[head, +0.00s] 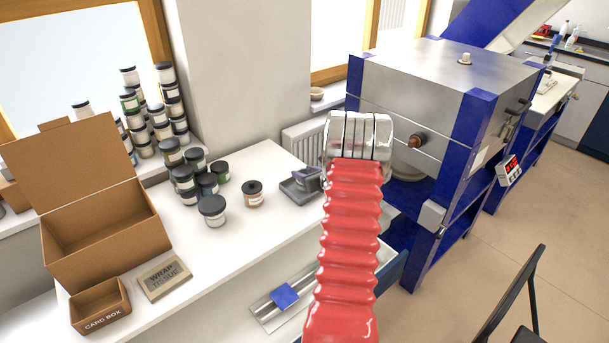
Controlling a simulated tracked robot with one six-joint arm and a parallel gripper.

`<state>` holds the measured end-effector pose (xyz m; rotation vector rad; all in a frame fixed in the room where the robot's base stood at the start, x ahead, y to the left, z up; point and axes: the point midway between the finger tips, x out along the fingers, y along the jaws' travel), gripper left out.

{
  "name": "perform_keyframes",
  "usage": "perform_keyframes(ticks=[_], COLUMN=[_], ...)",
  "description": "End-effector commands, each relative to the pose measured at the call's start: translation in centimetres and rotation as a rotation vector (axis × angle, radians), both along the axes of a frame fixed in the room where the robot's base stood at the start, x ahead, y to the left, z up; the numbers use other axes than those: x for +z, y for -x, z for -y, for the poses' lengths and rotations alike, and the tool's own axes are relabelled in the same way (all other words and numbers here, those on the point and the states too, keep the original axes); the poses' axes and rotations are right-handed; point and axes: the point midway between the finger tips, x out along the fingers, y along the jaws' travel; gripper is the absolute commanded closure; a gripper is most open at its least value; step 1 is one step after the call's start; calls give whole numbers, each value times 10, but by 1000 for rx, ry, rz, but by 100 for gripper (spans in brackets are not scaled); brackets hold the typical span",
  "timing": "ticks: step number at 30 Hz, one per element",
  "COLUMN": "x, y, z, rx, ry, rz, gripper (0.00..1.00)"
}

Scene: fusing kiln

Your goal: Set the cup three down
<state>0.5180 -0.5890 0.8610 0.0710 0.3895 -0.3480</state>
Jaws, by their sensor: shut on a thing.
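My gripper (358,136) shows from behind as a silver, slotted block at the end of my red ribbed arm. It is in the middle of the head view, in front of the kiln's left side in the picture. Its fingertips are hidden behind the block. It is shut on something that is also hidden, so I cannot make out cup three. A pale round shape (408,168) shows low under the kiln body, just right of my arm; I cannot tell what it is.
The steel and blue kiln (430,85) stands right. The white counter (262,215) holds dark-lidded jars (212,210), a grey tray (300,189), a wrap tissue pack (165,277), an open carton (100,220) and a card box (101,305). An open drawer (268,312) juts out. The counter's middle has room.

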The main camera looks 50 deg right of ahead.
Motion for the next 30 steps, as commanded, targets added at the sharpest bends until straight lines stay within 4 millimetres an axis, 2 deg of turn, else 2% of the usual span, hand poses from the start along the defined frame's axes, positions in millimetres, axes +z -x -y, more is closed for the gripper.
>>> perform_keyframes(ticks=[3, 13, 14, 15, 22, 30], x=[-8, -9, -10, -9, -9, -8], y=[0, 1, 1, 1, 1, 1], z=[0, 1, 1, 1, 1, 1], rx=[1, -1, -1, -1, -1, -1], ry=[2, 2, 1, 2, 2, 2], rz=[-1, 0, 0, 0, 0, 0], gripper=[82, 82, 59, 56, 41, 41])
